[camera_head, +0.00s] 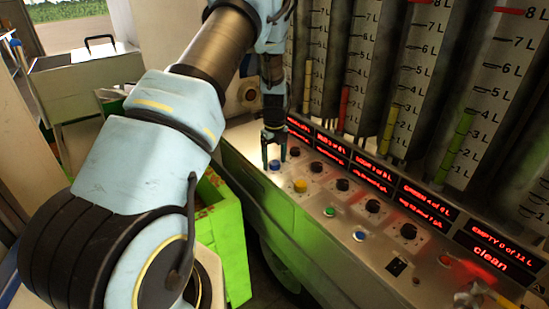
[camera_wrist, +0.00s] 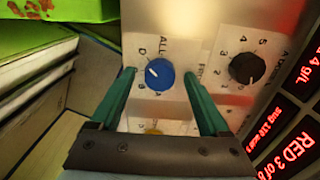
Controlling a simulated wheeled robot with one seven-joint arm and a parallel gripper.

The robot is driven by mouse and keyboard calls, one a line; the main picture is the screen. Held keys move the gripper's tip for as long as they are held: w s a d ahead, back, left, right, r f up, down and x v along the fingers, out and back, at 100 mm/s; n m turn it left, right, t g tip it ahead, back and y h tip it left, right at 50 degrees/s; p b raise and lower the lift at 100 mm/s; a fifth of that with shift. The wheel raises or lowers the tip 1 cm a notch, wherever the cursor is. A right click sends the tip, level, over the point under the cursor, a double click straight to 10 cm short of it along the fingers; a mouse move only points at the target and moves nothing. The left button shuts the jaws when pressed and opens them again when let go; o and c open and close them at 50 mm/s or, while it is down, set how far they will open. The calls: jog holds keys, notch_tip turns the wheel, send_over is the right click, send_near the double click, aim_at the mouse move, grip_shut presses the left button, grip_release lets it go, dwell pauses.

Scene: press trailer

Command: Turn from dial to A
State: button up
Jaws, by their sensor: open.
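The blue dial (camera_wrist: 159,74) sits on the pale panel, with a partly hidden label starting "FR" to its right. Its white pointer mark faces up and left, roughly toward the letter D; "ALL" is printed above it, and the other small letters are hard to read. My gripper (camera_wrist: 160,75) is open, with one teal fingertip on each side of the dial and a visible gap on both sides. In the head view my gripper (camera_head: 274,152) points down over the blue dial (camera_head: 275,166) at the panel's far left end.
A black dial (camera_wrist: 247,68) is right of my right finger. A yellow knob (camera_head: 300,186) and several black dials share the panel (camera_head: 318,198). Red displays (camera_head: 400,190) and tall gauges stand behind. A green crate (camera_head: 232,235) is below the panel's left end.

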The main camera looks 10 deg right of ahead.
grip_shut()
dwell(0.7)
